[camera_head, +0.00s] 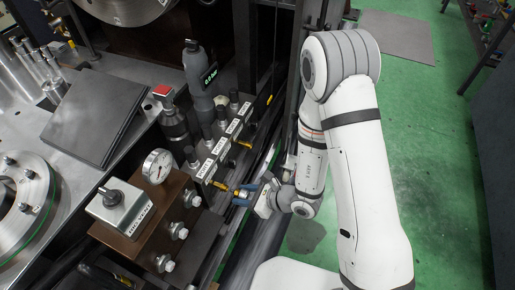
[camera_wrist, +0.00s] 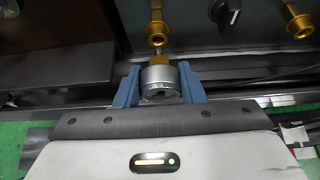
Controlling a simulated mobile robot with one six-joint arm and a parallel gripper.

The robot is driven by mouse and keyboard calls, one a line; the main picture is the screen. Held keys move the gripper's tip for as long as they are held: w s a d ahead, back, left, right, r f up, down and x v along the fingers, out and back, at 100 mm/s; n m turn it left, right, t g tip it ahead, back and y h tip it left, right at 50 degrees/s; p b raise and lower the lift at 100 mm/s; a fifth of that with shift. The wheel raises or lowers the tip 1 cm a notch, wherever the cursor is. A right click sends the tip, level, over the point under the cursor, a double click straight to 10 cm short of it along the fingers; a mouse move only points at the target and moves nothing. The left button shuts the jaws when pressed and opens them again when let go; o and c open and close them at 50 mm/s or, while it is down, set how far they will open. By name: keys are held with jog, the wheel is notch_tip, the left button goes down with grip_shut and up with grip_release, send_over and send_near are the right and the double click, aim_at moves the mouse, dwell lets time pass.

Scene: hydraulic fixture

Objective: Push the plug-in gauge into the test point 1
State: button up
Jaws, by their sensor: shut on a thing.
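My gripper (camera_wrist: 158,88) has its two blue fingers shut on the plug-in gauge (camera_wrist: 158,80), a silver cylinder with a brass collar on its far side. A short thin stem runs from the collar towards a brass test point (camera_wrist: 157,32) straight ahead. They look closely lined up; I cannot tell whether the stem is inside it. In the head view my gripper (camera_head: 243,196) is at the nearest brass test point (camera_head: 218,185), on the nearest labelled block (camera_head: 205,169). The label is too small to read surely. The gauge's face is hidden.
Another brass test point (camera_wrist: 298,20) is at the right in the wrist view, with a black knob (camera_wrist: 230,14) between. The brown block with a dial gauge (camera_head: 157,166) stands left of my gripper. Green floor (camera_head: 420,130) is open at the right.

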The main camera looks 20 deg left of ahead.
aim_at(244, 192)
jog(key=shift+w+a, duration=0.1)
jog(key=shift+a, duration=1.2)
dwell(0.4)
jog(key=o, duration=1)
jog(key=shift+o, duration=0.2)
jog(key=p+v, duration=0.1)
jog(key=v, duration=0.5)
jog(key=shift+a+r+p, duration=0.1)
jog(key=shift+r+p, duration=0.1)
jog(key=shift+p, duration=0.1)
jog(key=d+p, duration=0.1)
jog(key=p, duration=0.1)
jog(key=shift+d+r+p, duration=0.15)
jog(key=shift+r+p, duration=0.15)
jog(key=shift+r, duration=0.05)
jog(key=shift+d, duration=0.2)
jog(key=shift+f, duration=0.1)
